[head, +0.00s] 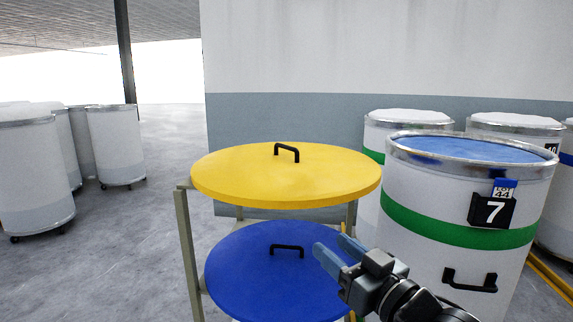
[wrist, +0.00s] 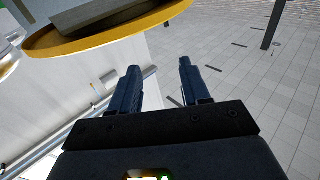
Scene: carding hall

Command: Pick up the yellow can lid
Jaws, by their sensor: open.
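The yellow can lid (head: 285,182) is a large round disc with a black bow handle (head: 287,152) on top. It lies flat on the upper level of a rack (head: 187,240). My gripper (head: 335,255) is open and empty, in front of the rack at lower right, apart from the yellow lid and overlapping the blue lid in the picture. In the wrist view my gripper's two fingers (wrist: 159,85) are spread with nothing between them. A yellow rim (wrist: 110,38) shows at the top of that view; I cannot tell if it is the lid.
A blue lid (head: 240,275) with a black handle lies on the level below. A white can (head: 440,210) with a green band, blue top and number 7 stands close right. More white cans (head: 115,145) stand at left and back right. A wall (head: 290,60) is behind; open floor (head: 110,240) lies left.

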